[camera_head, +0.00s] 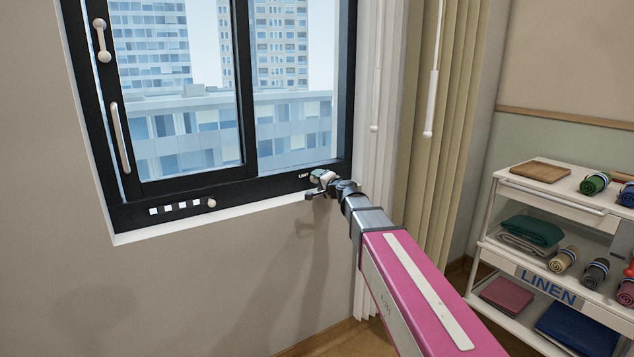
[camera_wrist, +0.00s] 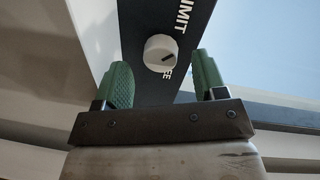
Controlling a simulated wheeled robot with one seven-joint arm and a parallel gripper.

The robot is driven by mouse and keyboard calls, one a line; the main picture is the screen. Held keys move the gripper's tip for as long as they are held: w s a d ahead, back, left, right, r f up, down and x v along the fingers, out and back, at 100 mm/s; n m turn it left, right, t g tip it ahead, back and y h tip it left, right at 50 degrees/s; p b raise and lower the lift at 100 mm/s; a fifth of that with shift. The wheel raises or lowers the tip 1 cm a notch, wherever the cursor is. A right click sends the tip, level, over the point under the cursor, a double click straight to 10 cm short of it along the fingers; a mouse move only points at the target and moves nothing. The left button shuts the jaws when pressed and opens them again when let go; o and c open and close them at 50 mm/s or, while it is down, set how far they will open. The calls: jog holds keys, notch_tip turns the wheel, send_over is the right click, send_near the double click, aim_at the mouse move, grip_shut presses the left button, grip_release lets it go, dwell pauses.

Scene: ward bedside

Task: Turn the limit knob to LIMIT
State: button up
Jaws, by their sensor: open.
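The limit knob (camera_wrist: 156,48) is a round white knob on the dark window frame. It shows in the wrist view between my two green finger pads. A short dark mark on its face points right and slightly up. The LIMIT label (camera_wrist: 183,16) is above right of the knob, and another word, partly hidden and ending in "EE" (camera_wrist: 166,74), is below it. My gripper (camera_wrist: 161,62) is open around the knob, with a gap on each side. In the head view my gripper (camera_head: 319,188) is at the window's lower right corner and mostly hides the knob.
The window (camera_head: 240,100) has a handle (camera_head: 121,138) on its left side. A smaller knob (camera_head: 211,202) sits on the lower frame. A blind wand (camera_head: 431,104) hangs before the curtain. A linen cart (camera_head: 556,208) stands at right.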

jog(key=v, duration=0.8)
jog(key=shift+s, duration=0.15)
jog(key=s+d+f+n+g+h, duration=0.15)
jog(key=s+f+n+g, duration=0.35)
jog(key=f, duration=0.8)
jog(key=s+d+f+n+g+h, duration=0.2)
jog(key=s+d+f+g+h, duration=0.6)
jog(key=s+d+f, duration=0.8)
jog(key=s+f+g, duration=0.1)
jog(key=s+f, duration=0.2)
jog(key=s, duration=0.1)
jog(key=shift+d+f, duration=0.25)
jog(key=shift+f, duration=0.15)
jog(key=shift+a, duration=0.1)
